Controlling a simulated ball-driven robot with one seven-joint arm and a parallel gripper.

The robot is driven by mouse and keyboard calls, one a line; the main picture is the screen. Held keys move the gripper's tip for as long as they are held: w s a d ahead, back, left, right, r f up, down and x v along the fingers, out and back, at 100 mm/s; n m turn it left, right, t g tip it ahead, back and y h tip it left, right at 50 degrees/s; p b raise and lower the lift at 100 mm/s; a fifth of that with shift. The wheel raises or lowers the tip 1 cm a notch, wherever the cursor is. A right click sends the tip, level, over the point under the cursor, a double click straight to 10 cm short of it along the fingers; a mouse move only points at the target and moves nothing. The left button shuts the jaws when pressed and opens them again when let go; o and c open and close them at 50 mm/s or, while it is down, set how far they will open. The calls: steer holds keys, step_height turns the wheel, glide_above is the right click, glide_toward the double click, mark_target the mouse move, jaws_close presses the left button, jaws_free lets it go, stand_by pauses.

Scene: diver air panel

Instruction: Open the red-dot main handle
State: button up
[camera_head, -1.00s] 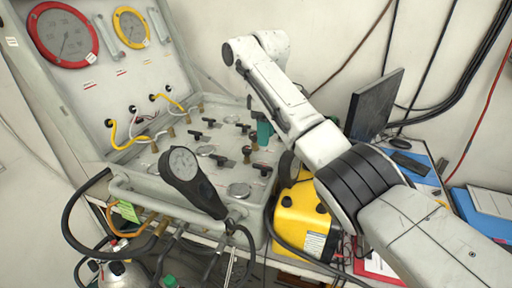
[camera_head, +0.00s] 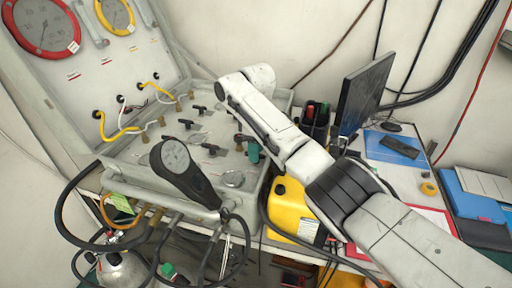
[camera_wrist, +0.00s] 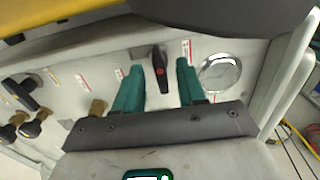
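The red-dot main handle (camera_wrist: 160,72) is a black lever with a red dot on the pale panel face. In the wrist view it lies in the gap between the two teal fingers of my gripper (camera_wrist: 157,80), pointing roughly along them. The fingers are spread, with a gap on each side of the handle; contact cannot be made out. In the head view one teal finger of my gripper (camera_head: 253,152) shows over the right part of the air panel (camera_head: 130,158). I cannot make out the red-dot handle there.
Several black levers (camera_head: 186,124) and brass fittings stand on the panel left of my gripper. A dark gauge on a hose (camera_head: 180,165) rises at the front. A yellow case (camera_head: 290,208) sits right of the panel. A monitor (camera_head: 362,92) stands behind my arm.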

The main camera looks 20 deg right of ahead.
jaws_close()
stand_by(0.4)
